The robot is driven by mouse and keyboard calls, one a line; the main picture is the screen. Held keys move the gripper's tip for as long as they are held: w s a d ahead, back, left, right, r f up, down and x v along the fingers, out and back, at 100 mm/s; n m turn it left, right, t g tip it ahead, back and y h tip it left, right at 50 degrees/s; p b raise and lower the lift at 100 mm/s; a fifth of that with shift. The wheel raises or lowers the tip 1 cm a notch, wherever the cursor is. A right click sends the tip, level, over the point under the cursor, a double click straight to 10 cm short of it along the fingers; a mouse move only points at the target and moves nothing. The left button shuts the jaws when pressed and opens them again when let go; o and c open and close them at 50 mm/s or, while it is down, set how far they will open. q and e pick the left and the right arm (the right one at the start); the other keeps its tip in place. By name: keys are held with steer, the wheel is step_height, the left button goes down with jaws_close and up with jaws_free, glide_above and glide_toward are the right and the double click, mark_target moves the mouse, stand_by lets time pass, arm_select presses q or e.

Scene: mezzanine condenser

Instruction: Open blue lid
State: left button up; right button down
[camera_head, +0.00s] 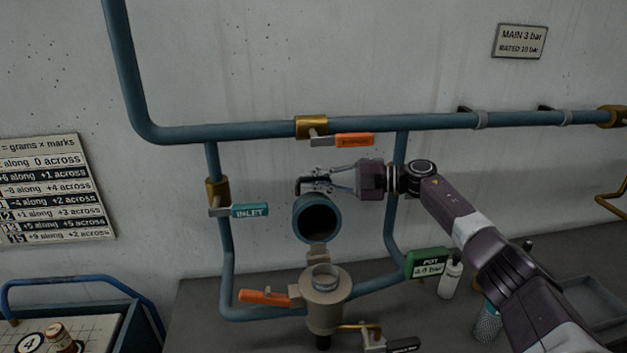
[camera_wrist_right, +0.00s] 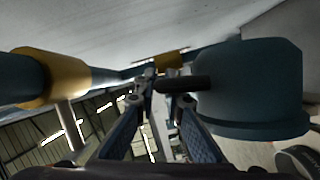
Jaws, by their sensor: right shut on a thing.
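The blue lid (camera_head: 299,222) stands swung up on its hinge behind the grey-beige pot (camera_head: 325,312), its dark hollow underside facing me. The pot's round mouth is uncovered. My right gripper (camera_head: 318,185) is at the lid's top, shut on its dark handle. In the right wrist view the lid (camera_wrist_right: 250,88) fills the right side, and its black handle (camera_wrist_right: 183,84) runs between the fingertips of my right gripper (camera_wrist_right: 163,98). My left gripper is in neither view.
Blue pipes (camera_head: 230,131) run along the wall around the lid. An orange lever (camera_head: 354,140) is just above my gripper, a teal INLET lever (camera_head: 250,211) is left, and another orange lever (camera_head: 264,297) is beside the pot. A green POT sign (camera_head: 428,262) and white bottle (camera_head: 450,278) stand right.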

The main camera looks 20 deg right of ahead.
steer(key=shift+w+f, duration=0.2)
steer(key=shift+w, duration=0.15)
stand_by(0.3)
steer(key=c, duration=2)
jaws_free()
steer(key=shift+d, duration=0.1)
steer(key=v, duration=1.2)
